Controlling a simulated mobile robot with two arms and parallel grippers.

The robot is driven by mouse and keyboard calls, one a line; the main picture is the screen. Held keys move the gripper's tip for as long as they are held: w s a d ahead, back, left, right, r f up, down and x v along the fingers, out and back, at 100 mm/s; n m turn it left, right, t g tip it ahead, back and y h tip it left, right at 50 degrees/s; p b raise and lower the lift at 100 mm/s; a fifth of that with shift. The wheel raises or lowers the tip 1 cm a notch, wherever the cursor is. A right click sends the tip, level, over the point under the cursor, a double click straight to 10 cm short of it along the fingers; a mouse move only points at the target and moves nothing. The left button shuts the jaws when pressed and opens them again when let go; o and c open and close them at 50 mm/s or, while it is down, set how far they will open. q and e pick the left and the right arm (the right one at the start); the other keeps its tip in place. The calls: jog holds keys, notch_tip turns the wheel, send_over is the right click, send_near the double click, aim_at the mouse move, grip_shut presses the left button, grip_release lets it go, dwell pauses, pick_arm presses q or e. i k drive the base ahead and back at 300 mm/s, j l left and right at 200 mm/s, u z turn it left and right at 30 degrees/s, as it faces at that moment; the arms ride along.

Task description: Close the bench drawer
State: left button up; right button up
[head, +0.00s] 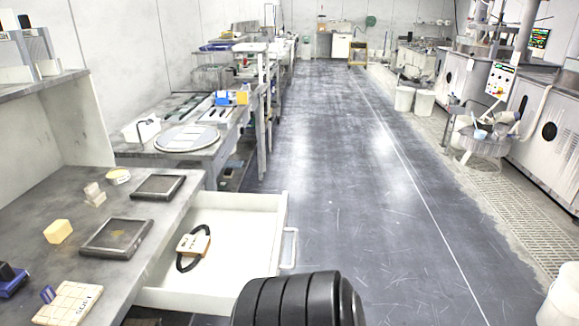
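The bench drawer (222,226) is white and stands pulled out from the grey bench (150,210) on the left, over the aisle. Its bar handle (290,248) is on the front panel, facing right. Inside the drawer lies a pale block-like item (194,242) with a dark loop. A black ribbed part, which looks like my own arm, covers the bottom middle of the view near the drawer's front corner. Neither of my grippers shows.
On the bench top are two dark square plates (118,238) (158,187), a yellow block (58,231) and a cream gridded block (69,303). A further bench with a round platen (187,138) stands behind. The aisle floor (370,220) right of the drawer is clear.

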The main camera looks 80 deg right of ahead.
aim_at(248, 230)
jog(key=z, duration=0.45)
jog(key=k+z, duration=0.1)
jog(key=z, duration=0.8)
jog(key=k+z, duration=0.1)
jog(key=z, duration=0.75)
jog(key=k+l, duration=0.05)
